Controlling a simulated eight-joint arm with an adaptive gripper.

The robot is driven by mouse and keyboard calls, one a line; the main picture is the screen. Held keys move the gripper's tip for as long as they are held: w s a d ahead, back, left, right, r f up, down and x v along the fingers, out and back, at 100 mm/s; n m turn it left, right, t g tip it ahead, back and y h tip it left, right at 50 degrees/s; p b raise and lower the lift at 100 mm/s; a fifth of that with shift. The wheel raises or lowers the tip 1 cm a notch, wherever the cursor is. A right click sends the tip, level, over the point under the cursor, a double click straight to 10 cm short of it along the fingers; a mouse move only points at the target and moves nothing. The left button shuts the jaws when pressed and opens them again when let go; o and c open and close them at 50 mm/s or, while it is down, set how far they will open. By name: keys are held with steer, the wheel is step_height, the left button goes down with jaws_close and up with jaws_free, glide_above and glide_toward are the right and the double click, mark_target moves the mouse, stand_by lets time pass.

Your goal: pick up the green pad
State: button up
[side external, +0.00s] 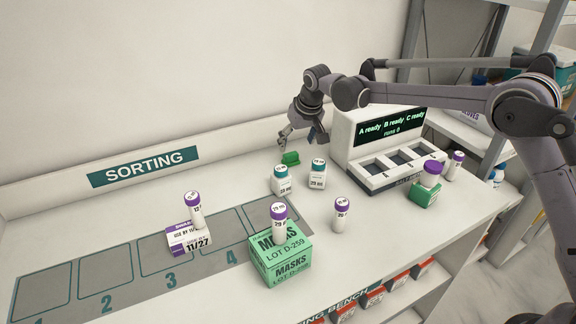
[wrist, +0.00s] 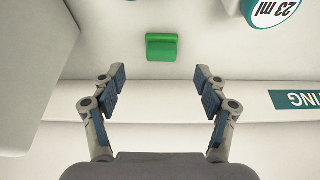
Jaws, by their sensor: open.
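The green pad (side external: 291,158) lies on the white bench top, behind two teal-capped vials and left of the white dispenser. It also shows in the wrist view (wrist: 162,47) as a small green block with a raised edge. My gripper (side external: 284,146) is above the bench close to the pad, pointing down. In the wrist view my gripper (wrist: 157,77) has its two fingers spread wide, with nothing between them. The pad lies just beyond the fingertips, roughly centred between them and apart from both.
Two teal-capped vials (side external: 281,180) (side external: 317,174) stand just in front of the pad. The white dispenser (side external: 375,150) with a lit display is on the right. A green masks box (side external: 281,262) with a purple-capped vial on it stands nearer. The bench left of the pad is clear.

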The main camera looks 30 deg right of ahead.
mark_target(291, 154)
steer(key=shift+w+x, duration=0.15)
steer(key=shift+x, duration=1.75)
steer(key=shift+w+x, duration=0.1)
steer(key=shift+x, duration=1.85)
steer(key=shift+a+r, duration=0.1)
steer(key=shift+a, duration=0.05)
steer(key=c, duration=1)
